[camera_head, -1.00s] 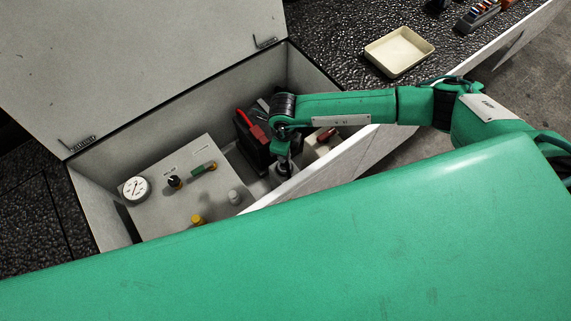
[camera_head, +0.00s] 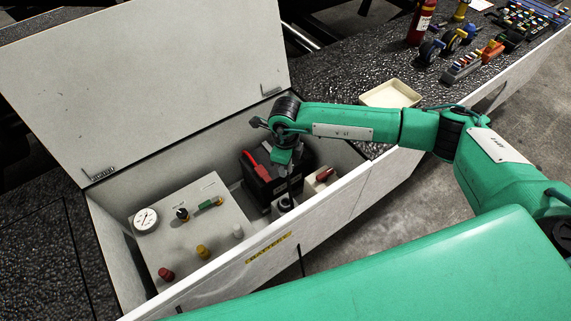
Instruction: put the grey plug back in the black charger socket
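An open compartment (camera_head: 215,285) marked BATTERY holds a black battery-like box (camera_head: 257,187) with a red part (camera_head: 262,159) on top. My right gripper (camera_head: 290,192) reaches down into the compartment beside that box. Its tips are over a small pale block with a dark round top (camera_head: 285,205), which may be the charger socket. I cannot make out the grey plug: the gripper hides the spot, and whether the fingers hold anything is too small to tell. My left gripper is not in view.
A sloped panel (camera_head: 205,232) with a gauge (camera_head: 146,219) and several coloured knobs fills the compartment's left. The raised lid (camera_head: 150,80) stands behind. A red switch (camera_head: 325,174) is right of the gripper. A cream tray (camera_head: 391,94) and a red extinguisher (camera_head: 420,22) stand on the dark top.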

